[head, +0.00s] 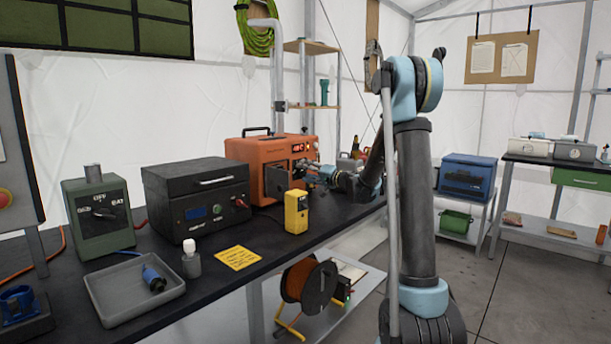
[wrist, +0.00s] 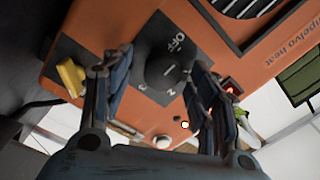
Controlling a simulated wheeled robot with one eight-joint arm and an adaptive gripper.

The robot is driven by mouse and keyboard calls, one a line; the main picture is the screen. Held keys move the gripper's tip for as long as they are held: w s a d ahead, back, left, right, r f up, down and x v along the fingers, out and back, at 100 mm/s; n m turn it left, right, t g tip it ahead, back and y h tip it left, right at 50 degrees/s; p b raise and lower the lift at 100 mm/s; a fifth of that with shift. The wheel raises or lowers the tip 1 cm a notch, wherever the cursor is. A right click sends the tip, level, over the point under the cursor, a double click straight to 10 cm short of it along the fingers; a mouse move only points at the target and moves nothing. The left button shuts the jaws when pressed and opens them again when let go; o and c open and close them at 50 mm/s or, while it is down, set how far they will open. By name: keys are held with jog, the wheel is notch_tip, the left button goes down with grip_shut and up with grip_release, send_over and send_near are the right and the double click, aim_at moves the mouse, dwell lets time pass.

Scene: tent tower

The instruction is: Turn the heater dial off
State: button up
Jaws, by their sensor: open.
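The orange heater (head: 262,150) stands on the dark bench in the head view, and its front panel (wrist: 215,55) fills much of the wrist view. The black dial (wrist: 165,70) is on this panel, with an "OFF" mark above it and other marks around it. Its exact setting is hard to read. My gripper (wrist: 152,72) is open, with one finger on each side of the dial. I cannot tell whether the fingers touch it. In the head view my gripper (head: 314,170) is at the heater's front, and the dial is hidden there.
A red-lit switch (wrist: 232,87) and a small glowing lamp (wrist: 185,125) are near the dial. A yellow device (head: 296,211) stands on the bench in front of the heater. A black case (head: 195,190) is left of it. The floor (head: 520,275) at right is clear.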

jog(key=v, duration=1.1)
jog(key=shift+s+d, duration=0.1)
jog(key=shift+s, duration=0.05)
jog(key=s+d+f+g+h, duration=0.1)
jog(key=s+h, duration=0.1)
jog(key=s, duration=0.2)
jog(key=s+d+f+n+g+h, duration=0.1)
jog(key=s+h, duration=0.1)
jog(key=s, duration=0.3)
jog(key=s+d+f+h, duration=0.1)
jog(key=s+f+h, duration=0.1)
jog(key=s, duration=0.2)
jog(key=shift+s+d+n+g, duration=0.2)
jog(key=shift+n+g, duration=0.1)
jog(key=shift+g, duration=0.1)
jog(key=s+d+f+g+h, duration=0.1)
jog(key=s+d+f+h, duration=0.25)
jog(key=s+d, duration=0.45)
jog(key=s+d+f+h, duration=0.2)
jog(key=s+d+h, duration=0.35)
jog(key=s, duration=0.35)
jog(key=s+d+f+g, duration=0.1)
jog(key=s+f+g, duration=0.4)
jog(key=s+f, duration=0.6)
jog(key=s, duration=0.4)
jog(key=shift+n, duration=0.3)
